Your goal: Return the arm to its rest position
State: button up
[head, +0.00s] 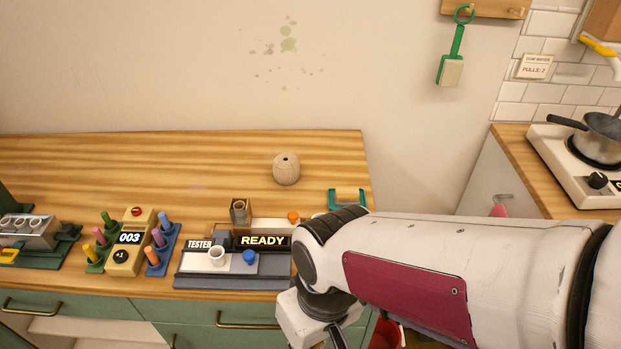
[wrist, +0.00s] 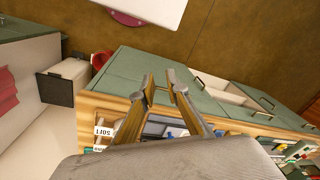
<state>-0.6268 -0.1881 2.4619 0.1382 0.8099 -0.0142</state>
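My arm (head: 430,270) reaches in from the right in the head view, in front of the table's right end. Its wrist bends down at the table's front edge, and the gripper is mostly cut off by the bottom of that view. In the wrist view my gripper (wrist: 162,78) shows two fingers with a gap between their tips and nothing held. The fingers appear in front of the green cabinet front (wrist: 130,75) and the wooden table edge.
A tester reading READY (head: 262,241) with a white cup (head: 217,256) stands left of my wrist. A counter box reading 003 (head: 129,239) sits between coloured pegs. A beige ball-like pot (head: 286,170) stands behind. A hob with a pan (head: 600,135) is at right. The table's back left is clear.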

jog(key=w+d+r+m+t, duration=0.1)
jog(key=d+r+m+t, duration=0.1)
jog(key=d+r, duration=0.4)
jog(key=w+d+r+m+t+h, duration=0.1)
jog(key=d+r+m+t, duration=0.2)
jog(key=d, duration=0.8)
notch_tip(320, 180, up, 3)
jog(key=shift+w+d+f+m+t, duration=0.15)
jog(key=shift+w+d+m+t, duration=0.15)
jog(key=shift+m, duration=0.3)
